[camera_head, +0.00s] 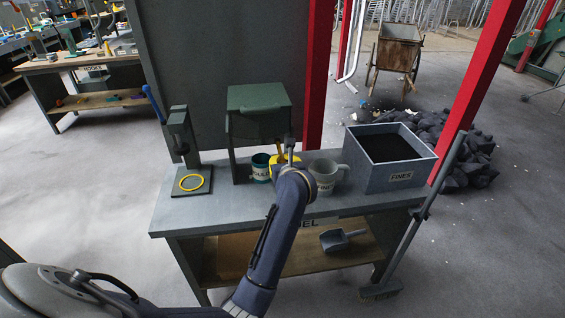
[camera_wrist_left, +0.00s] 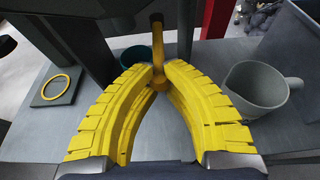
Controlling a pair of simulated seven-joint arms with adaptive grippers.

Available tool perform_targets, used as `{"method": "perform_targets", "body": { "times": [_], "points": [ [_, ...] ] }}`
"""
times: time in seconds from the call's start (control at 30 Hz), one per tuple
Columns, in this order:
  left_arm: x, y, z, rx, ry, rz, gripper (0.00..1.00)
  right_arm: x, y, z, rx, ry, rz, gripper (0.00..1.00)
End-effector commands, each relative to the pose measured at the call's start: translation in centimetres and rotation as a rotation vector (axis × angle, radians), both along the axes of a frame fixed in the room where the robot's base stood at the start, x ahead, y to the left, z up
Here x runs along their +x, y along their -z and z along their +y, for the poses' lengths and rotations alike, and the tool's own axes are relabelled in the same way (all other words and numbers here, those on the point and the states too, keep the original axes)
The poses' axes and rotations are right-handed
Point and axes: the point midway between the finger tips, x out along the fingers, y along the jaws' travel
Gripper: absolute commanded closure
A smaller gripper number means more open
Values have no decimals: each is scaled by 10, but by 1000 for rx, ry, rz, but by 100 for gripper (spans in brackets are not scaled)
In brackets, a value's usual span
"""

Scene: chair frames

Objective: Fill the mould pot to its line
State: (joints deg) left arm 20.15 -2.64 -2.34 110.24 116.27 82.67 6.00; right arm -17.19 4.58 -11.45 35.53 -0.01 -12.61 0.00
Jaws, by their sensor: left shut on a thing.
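The mould pot (camera_head: 261,166) is a teal cup with a partly hidden label, standing on the bench below the dark green hopper (camera_head: 258,108). In the left wrist view the mould pot (camera_wrist_left: 137,55) shows behind my fingers; its fill and line cannot be seen. My left gripper (camera_head: 281,162) has yellow fingers in front of the hopper. In the left wrist view, its fingertips (camera_wrist_left: 158,76) are shut on the yellow handle (camera_wrist_left: 157,42), which hangs down there. My right gripper is not in view.
A grey labelled jug (camera_head: 326,176) stands close to the right of my left gripper. A box marked FINES (camera_head: 390,157), full of dark grains, stands at the bench's right. A stand with a yellow ring (camera_head: 191,182) is at left. A scoop (camera_head: 342,239) lies on the shelf below.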

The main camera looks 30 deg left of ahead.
Motion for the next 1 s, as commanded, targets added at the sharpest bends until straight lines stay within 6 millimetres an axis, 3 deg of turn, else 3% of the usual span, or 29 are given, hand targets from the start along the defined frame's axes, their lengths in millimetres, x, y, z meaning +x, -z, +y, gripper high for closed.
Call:
{"method": "perform_targets", "body": {
  "times": [0.27, 1.0],
  "points": [
    [0, -2, 0, 1, 0, -1, 100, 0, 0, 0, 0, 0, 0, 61],
    [5, -47, 4, 1, -1, -3, 100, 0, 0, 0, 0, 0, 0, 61]
  ]
}}
